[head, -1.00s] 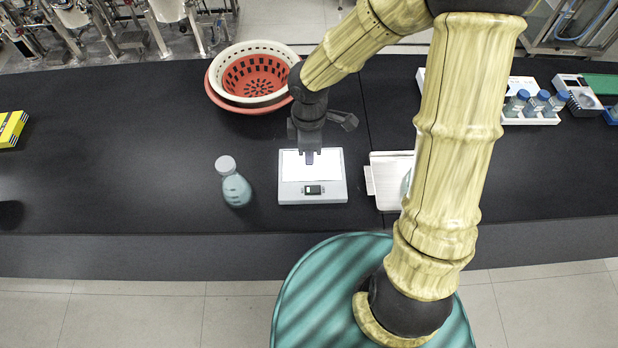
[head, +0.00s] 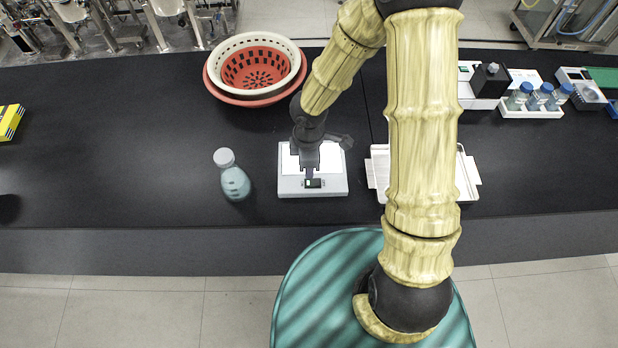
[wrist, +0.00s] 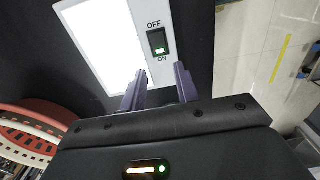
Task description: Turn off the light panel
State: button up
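The light panel (head: 335,182) is a flat white box on the black bench, with a bright white lit surface on top. The wrist view shows the panel (wrist: 110,45) with a dark rocker switch (wrist: 158,43) between the labels OFF and ON. A green light glows at the switch's ON end. In the head view the switch (head: 313,184) sits on the panel's near strip. My gripper (head: 309,177) points down over that strip, close to the switch. In the wrist view its two fingers (wrist: 159,80) are apart with nothing between them, beside the ON end. Contact cannot be told.
A teal flask with a grey cap (head: 233,182) stands left of the panel. A white tray (head: 467,180) lies to the right, partly behind my arm. Nested red and white baskets (head: 286,82) sit behind. A rack of vials (head: 540,113) is at the back right.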

aim_at(309, 182)
notch_tip(309, 182, down, 8)
jog(key=shift+r+b, duration=0.1)
jog(key=shift+b, duration=0.75)
